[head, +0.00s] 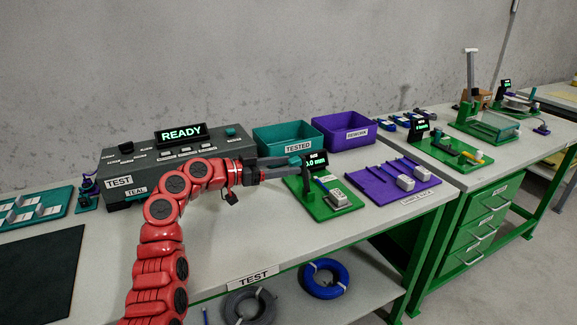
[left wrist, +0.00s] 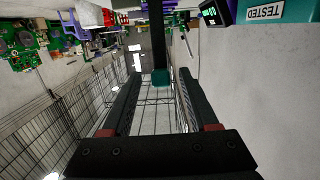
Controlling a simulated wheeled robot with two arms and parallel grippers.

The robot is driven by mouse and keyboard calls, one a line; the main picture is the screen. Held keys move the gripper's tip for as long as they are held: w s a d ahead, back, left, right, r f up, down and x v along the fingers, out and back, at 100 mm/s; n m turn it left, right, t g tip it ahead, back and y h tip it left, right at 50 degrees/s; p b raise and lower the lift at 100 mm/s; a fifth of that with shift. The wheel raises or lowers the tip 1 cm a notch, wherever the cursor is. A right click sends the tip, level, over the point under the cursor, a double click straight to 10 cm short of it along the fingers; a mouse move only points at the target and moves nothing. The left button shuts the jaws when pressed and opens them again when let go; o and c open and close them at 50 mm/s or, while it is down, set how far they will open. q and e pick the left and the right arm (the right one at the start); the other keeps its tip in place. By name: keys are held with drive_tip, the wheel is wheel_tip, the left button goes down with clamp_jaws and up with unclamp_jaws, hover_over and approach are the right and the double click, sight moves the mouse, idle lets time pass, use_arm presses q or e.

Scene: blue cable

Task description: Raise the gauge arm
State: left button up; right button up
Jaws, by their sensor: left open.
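The gauge is on a green base (head: 330,205) on the front bench, with a small black display (head: 317,161) showing a green reading. Its dark arm (left wrist: 156,30) ends in a teal tip (left wrist: 160,77) in the left wrist view. My left gripper (head: 297,165) reaches in from the left at the gauge. Its fingers are open, and in the left wrist view (left wrist: 160,80) the teal tip appears between the fingertips. I cannot tell whether either finger touches it. A pale block (head: 339,197) sits on the gauge base. My right gripper is not in view.
A grey test box (head: 150,189) with a READY display (head: 181,134) stands behind my left arm. A teal TESTED bin (head: 283,137) and a purple REWORK bin (head: 343,131) stand behind the gauge. A purple tray (head: 375,182) lies to its right.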

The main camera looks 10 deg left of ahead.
use_arm(q)
drive_tip(key=p+v, duration=0.1)
drive_tip(key=v, duration=1.5)
drive_tip(key=shift+a+r, duration=0.1)
drive_tip(key=shift+a, duration=0.05)
